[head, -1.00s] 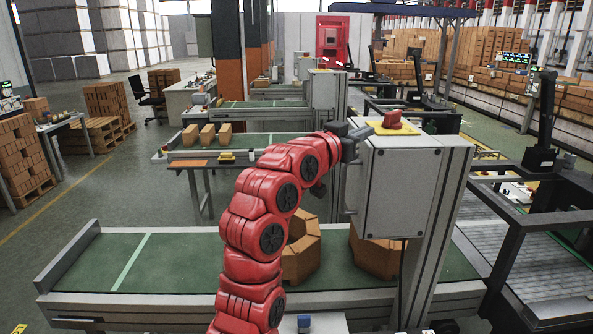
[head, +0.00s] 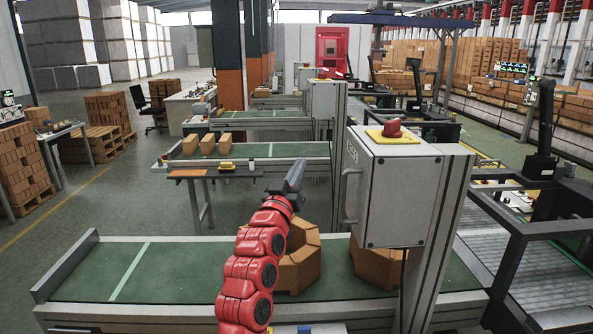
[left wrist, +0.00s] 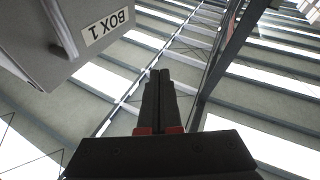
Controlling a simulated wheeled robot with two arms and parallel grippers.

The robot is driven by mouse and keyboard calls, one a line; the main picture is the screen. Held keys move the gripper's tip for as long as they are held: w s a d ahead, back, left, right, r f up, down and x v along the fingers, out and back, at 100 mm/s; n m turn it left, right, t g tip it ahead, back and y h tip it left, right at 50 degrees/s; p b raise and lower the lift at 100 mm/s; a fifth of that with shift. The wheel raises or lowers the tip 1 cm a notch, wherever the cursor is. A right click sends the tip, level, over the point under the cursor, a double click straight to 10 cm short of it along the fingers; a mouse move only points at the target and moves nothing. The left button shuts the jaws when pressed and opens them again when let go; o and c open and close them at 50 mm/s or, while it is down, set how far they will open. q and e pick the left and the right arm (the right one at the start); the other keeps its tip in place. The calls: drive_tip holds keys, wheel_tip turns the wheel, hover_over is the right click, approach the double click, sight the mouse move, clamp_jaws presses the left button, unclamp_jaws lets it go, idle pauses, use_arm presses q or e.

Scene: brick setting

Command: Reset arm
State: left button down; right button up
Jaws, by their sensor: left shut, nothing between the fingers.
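My left arm is red and rises from the bottom middle of the head view. My left gripper (head: 294,178) is dark, points up and is shut and empty. It is above the green conveyor, left of the grey control box (head: 397,195) and apart from it. In the left wrist view the two fingers (left wrist: 159,80) are together, pointing toward the ceiling. The control box shows there at the upper left with a "BOX 1" label (left wrist: 104,26). A red button (head: 392,128) on a yellow plate sits on top of the box. My right gripper is not in view.
A green conveyor (head: 185,270) runs across the front, with brown brick pieces (head: 300,262) on it behind my arm and another (head: 375,265) under the box. A second conveyor (head: 295,151) with several bricks lies behind. A roller line (head: 540,285) is at the right.

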use_arm(q)
drive_tip(key=shift+a+f, duration=0.15)
drive_tip(key=shift+a, duration=0.05)
